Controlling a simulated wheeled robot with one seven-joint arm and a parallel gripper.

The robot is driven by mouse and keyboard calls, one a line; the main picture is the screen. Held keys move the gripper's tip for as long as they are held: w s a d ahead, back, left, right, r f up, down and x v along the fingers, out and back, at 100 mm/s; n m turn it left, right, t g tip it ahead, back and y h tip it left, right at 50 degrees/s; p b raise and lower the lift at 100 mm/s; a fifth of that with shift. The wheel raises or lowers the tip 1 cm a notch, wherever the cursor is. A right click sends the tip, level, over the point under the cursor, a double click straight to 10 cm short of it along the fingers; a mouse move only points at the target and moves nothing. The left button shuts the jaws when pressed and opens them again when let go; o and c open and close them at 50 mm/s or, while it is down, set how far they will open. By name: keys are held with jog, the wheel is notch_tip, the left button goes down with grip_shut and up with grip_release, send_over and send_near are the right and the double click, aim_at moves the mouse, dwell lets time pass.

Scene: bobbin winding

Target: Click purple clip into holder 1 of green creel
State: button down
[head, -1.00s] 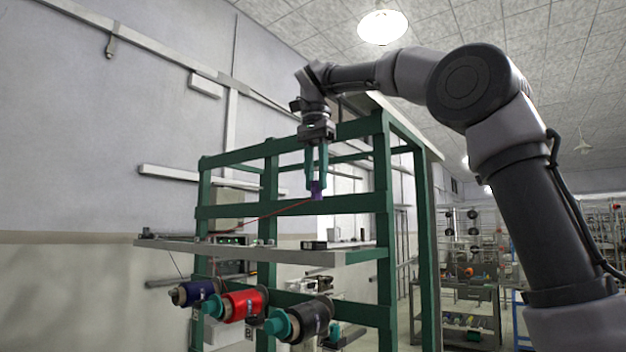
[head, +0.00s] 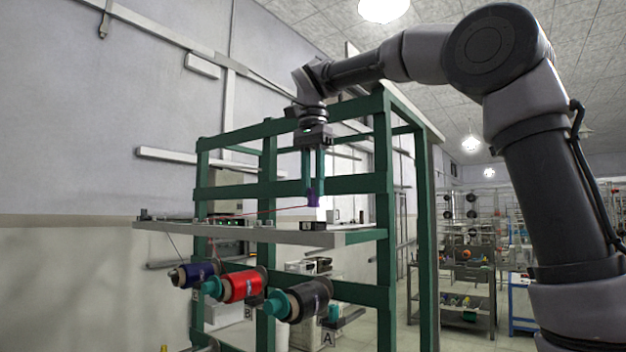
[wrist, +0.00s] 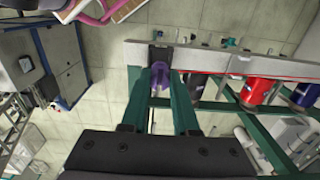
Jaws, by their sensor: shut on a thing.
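The purple clip (head: 313,197) is held between the two teal fingers of my gripper (head: 313,184). A thin red yarn runs from the clip to the left, above the shelf. In the wrist view the clip (wrist: 160,80) sits between the fingertips, close to the edge of the grey shelf and a dark block there. The green creel (head: 290,190) carries this grey shelf (head: 340,238). A small black block (head: 313,226) on the shelf lies just below the clip; a gap shows between them. I cannot read any holder number.
Below the shelf hang a blue spool (head: 195,274), a red spool (head: 240,287) and a dark grey spool (head: 305,300). Green uprights and crossbars stand close around my gripper. Racks (head: 470,260) stand in the right background.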

aim_at(313, 202)
jog(key=shift+s+a, duration=0.1)
jog(key=shift+s, duration=0.05)
jog(key=shift+f, duration=0.2)
dwell(0.3)
jog(key=shift+f, duration=1.75)
jog(key=c, duration=0.6)
grip_release()
notch_tip(313, 202, up, 11)
jog(key=shift+f, duration=0.1)
jog(key=s+d+f+n+t+y, duration=0.15)
jog(key=s+d+f, duration=0.25)
jog(key=d+f, duration=0.4)
jog(key=s+d+f+n+t, duration=0.25)
jog(key=d+f, duration=0.25)
jog(key=d, duration=0.5)
jog(key=s+d+f+t, duration=0.1)
jog(key=s+d+f, duration=0.1)
jog(key=f, duration=0.3)
jog(key=s+d+f+t, duration=0.2)
jog(key=s+d+f, duration=0.1)
jog(key=f, duration=0.3)
jog(key=shift+s+m, duration=0.2)
jog(key=shift+m, duration=0.1)
